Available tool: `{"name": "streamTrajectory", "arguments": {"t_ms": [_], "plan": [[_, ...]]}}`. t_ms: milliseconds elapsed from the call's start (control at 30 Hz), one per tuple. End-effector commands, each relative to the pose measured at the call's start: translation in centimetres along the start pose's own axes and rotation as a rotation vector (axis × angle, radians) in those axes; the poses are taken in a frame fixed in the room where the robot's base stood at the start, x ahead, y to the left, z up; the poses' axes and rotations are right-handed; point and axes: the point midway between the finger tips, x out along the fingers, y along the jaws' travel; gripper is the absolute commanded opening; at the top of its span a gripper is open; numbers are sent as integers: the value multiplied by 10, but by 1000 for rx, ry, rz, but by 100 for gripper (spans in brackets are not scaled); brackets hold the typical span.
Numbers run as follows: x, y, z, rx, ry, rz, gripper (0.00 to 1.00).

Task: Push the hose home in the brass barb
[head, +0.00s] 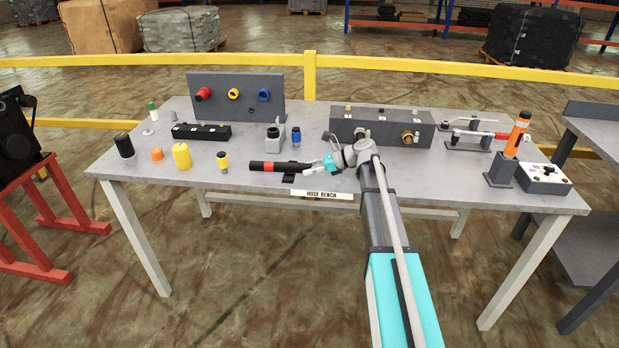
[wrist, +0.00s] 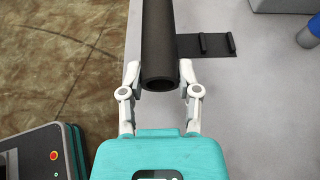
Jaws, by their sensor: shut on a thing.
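The hose (head: 262,165) is a black tube with a red band, held lengthwise near the front edge of the bench in the head view. In the wrist view the hose (wrist: 158,35) lies between my fingers, its open end facing the camera. My gripper (head: 330,162) is shut on it near its right end; its fingers also show in the wrist view (wrist: 158,70). The brass barb (head: 409,137) is on the front of a grey block (head: 385,130), right of and behind my gripper, apart from the hose. A second, paler fitting (head: 363,134) is partly hidden by my arm.
A dark cradle plate (head: 289,179) is by the hose, seen also in the wrist view (wrist: 215,46). Caps and plugs are at left; an orange torch (head: 517,133) and switch box (head: 545,178) at right.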

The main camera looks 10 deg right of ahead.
Motion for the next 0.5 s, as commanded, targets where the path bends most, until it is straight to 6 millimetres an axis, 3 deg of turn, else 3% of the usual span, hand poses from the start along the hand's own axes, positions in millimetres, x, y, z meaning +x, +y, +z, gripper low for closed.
{"name": "streamTrajectory", "arguments": {"t_ms": [200,500], "plan": [[8,0,-20,0,-1,0,0],[10,0,-24,0,-1,-1,0]]}}
